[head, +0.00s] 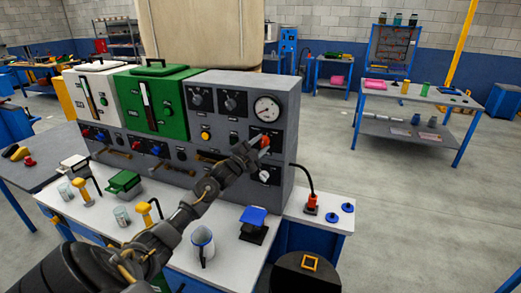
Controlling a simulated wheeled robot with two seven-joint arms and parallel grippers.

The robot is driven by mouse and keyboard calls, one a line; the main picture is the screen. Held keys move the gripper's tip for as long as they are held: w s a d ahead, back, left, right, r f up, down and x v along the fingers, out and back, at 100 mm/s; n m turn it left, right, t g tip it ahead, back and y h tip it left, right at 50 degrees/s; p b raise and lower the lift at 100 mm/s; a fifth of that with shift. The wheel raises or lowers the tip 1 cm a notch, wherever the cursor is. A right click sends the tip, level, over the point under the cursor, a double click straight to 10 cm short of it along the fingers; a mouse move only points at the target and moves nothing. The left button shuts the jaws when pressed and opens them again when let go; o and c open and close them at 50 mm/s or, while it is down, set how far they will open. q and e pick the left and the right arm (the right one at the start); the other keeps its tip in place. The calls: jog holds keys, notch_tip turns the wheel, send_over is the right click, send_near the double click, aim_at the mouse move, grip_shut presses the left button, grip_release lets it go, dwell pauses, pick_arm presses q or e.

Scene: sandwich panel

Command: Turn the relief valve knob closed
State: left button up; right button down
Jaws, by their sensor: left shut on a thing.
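The grey panel (225,92) stands on the workbench, with a round pressure gauge (267,108) at its upper right. Below the gauge is a small red knob (265,141), which seems to be the relief valve knob; no label is readable. My left arm reaches up from the lower left, and my left gripper (258,146) is shut on this red knob. The fingers hide part of the knob, so its turn angle cannot be read. Another knob (264,175) sits just below on the panel. My right gripper is not in view.
A green unit (172,118) and a white unit (85,95) adjoin the panel on the left. On the bench top are a pitcher (203,246), a blue-topped item (253,218) and a red plug-like part (311,203).

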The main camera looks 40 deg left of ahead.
pick_arm(q)
jog(key=n+y, duration=0.2)
jog(key=n, duration=0.2)
jog(key=n+y+b, duration=0.1)
jog(key=n+y, duration=0.1)
jog(key=n, duration=0.3)
jog(key=n+t+y+b, duration=0.1)
jog(key=n+y, duration=0.1)
jog(key=n, duration=0.2)
jog(key=shift+w+d+f+n, duration=0.1)
jog(key=shift+d+f+n, duration=0.2)
jog(key=shift+d, duration=0.1)
jog(key=shift+n+y, duration=0.6)
jog(key=shift+n, duration=0.3)
jog(key=shift+r+n, duration=0.1)
jog(key=shift+n, duration=0.2)
jog(key=shift+y, duration=0.3)
jog(key=o, duration=1)
